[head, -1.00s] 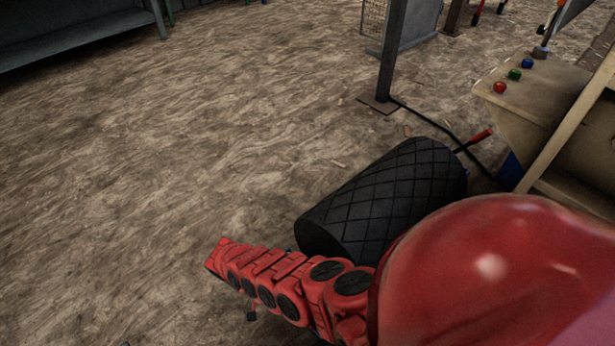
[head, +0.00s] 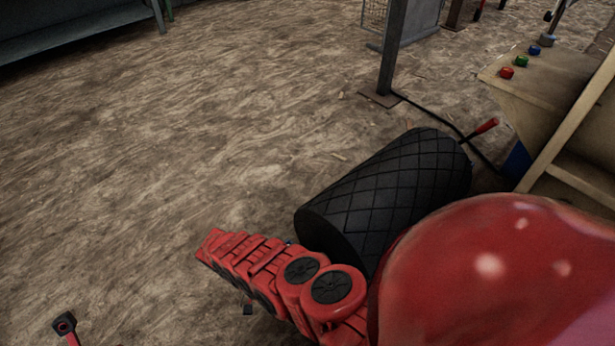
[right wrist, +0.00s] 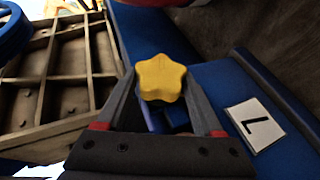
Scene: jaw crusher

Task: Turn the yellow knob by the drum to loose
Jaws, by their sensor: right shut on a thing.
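The yellow knob (right wrist: 161,77) is star-shaped and shows in the right wrist view, on a blue frame. My right gripper (right wrist: 160,98) is shut on it, a finger on either side. A white plate with a black letter L (right wrist: 255,124) lies on the blue frame right of the knob. In the head view the black drum (head: 395,190) with a diamond-pattern cover lies behind my red arm. The knob and my right gripper are hidden there. My left gripper is not in view.
A tan console (head: 535,85) with red, green and blue buttons stands at the right. A red-handled lever (head: 486,126) is beyond the drum. A grey post (head: 393,50) stands behind. A black-and-red piece (head: 65,325) is at bottom left. The floor at left is clear.

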